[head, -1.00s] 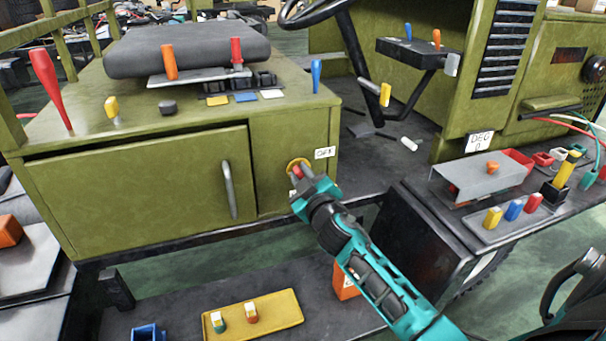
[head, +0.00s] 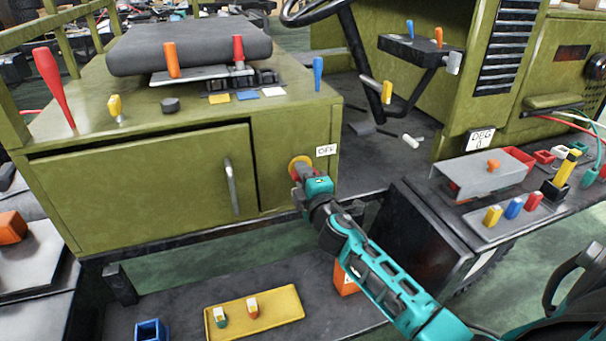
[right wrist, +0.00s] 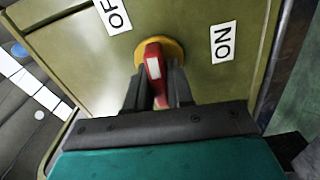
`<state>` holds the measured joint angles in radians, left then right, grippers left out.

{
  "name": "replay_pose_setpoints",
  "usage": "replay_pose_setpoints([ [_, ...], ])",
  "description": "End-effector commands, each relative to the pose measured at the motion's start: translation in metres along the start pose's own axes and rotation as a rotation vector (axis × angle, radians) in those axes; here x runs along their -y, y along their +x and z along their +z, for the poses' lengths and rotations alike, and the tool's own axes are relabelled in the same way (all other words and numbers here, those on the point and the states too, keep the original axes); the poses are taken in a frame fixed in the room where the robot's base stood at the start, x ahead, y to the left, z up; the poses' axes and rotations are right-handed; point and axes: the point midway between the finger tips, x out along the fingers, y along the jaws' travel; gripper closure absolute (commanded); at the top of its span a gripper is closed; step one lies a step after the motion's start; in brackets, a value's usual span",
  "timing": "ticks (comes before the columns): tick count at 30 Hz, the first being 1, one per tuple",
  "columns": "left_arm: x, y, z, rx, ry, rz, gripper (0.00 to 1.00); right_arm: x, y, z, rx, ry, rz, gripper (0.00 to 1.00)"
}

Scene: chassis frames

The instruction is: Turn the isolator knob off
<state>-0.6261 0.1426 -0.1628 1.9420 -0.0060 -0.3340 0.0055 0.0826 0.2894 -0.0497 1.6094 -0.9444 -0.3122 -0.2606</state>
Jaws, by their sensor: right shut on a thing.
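The isolator knob (right wrist: 153,68) is red with a white mark and sits on a round yellow plate (right wrist: 171,50) on the green chassis panel. In the right wrist view my right gripper (right wrist: 158,85) is shut on the knob, one dark finger on each side. An OFF label (right wrist: 112,14), partly cut off, is up left of the knob, and an ON label (right wrist: 223,42) is to its right. In the head view my right gripper (head: 303,174) covers most of the knob, and the OFF label (head: 326,150) shows above right of the plate. My left gripper is not in view.
A cabinet door with a grey handle (head: 232,187) is left of the knob. A yellow tray (head: 285,305) lies below on the dark lower deck. A dark box with a grey tray (head: 506,209) of coloured pieces stands to the right. Levers rise from the top.

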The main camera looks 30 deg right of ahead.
Motion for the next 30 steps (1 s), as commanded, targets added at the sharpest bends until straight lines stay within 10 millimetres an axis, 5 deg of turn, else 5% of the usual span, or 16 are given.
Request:
replay_pose_setpoints([
  [23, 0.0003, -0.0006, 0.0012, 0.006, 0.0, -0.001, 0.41, 0.0018, -0.0003, 0.0002, 0.0, -0.108, -0.002, 1.0],
  [24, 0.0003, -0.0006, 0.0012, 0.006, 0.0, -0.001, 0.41, 0.0018, -0.0003, 0.0001, 0.0, -0.108, -0.002, 0.76],
  [30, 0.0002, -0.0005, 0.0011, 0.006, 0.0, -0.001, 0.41, 0.0014, -0.0002, 0.0001, 0.0, -0.105, -0.001, 0.57],
])
